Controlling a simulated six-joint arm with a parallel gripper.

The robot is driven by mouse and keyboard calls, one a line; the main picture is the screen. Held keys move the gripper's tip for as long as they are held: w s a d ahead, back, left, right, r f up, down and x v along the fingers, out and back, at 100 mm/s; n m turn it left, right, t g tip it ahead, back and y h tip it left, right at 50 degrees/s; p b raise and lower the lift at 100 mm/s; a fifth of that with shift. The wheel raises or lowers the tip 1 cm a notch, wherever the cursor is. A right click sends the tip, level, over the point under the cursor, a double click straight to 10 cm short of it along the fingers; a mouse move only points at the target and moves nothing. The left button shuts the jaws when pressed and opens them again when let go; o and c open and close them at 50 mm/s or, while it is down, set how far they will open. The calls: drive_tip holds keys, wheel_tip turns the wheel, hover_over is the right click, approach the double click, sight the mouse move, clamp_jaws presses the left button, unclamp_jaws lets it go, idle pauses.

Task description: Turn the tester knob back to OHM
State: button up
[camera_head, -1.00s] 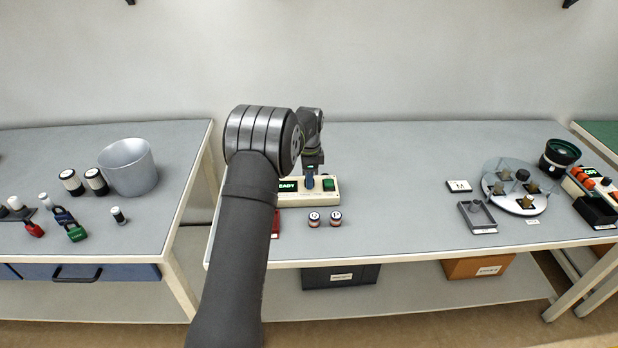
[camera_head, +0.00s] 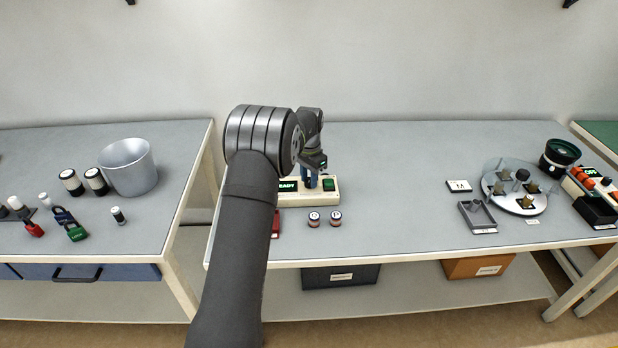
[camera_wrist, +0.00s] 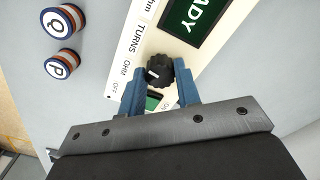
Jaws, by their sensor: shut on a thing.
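The tester (camera_head: 310,199) is a cream box on the right-hand table, with a display reading READY (camera_head: 288,186). Its black knob (camera_wrist: 159,71) has a white pointer mark and sits between the two blue fingertips of my gripper (camera_wrist: 160,88). My gripper is shut on the knob. TURNS and OFF are printed on either side of OHM. In the head view my gripper (camera_head: 310,182) hides the knob.
Two round labelled pieces, Q (camera_wrist: 59,66) and P (camera_wrist: 62,22), stand beside the tester.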

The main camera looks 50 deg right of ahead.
drive_tip(key=n, duration=0.5)
drive_tip(key=shift+s+n, duration=0.1)
drive_tip(key=shift+n, duration=2.3)
drive_tip(key=o, duration=1)
wheel_tip(320, 180, up, 18)
drive_tip(key=shift+f, duration=0.25)
